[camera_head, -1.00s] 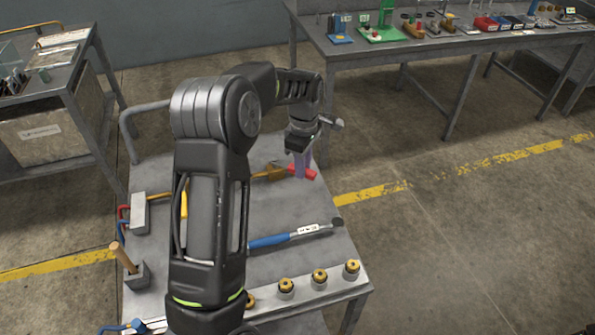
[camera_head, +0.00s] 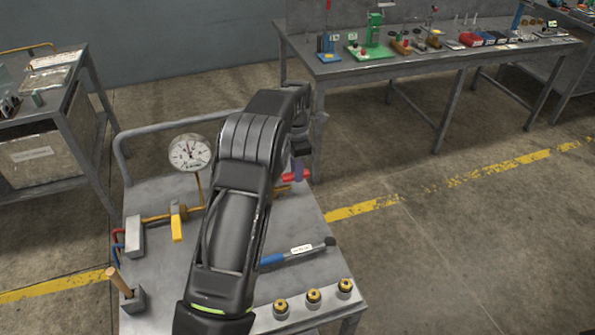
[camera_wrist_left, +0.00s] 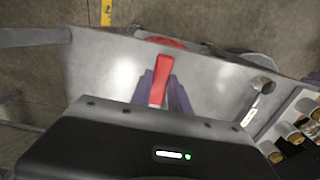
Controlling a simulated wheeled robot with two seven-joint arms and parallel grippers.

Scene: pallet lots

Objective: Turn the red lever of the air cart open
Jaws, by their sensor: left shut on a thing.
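The air cart (camera_head: 137,190) is a grey trolley with a brass pipe and a white round gauge (camera_head: 189,153) on its top. The red lever (camera_head: 296,176) is at the right end of the pipe, partly hidden by my left arm. My left gripper (camera_head: 298,170) has purple fingers and is shut on the red lever. In the left wrist view the red lever (camera_wrist_left: 160,82) lies between the purple fingers (camera_wrist_left: 160,93). A red part (camera_wrist_left: 166,42) shows just beyond it. My right gripper is not in view.
A yellow lever (camera_head: 177,225) stands on the pipe left of my arm. A blue-handled torque wrench (camera_head: 300,250) and several brass-topped fittings (camera_head: 313,296) lie at the front. A wooden handle (camera_head: 119,281) stands at the left. A workbench (camera_head: 420,60) is behind.

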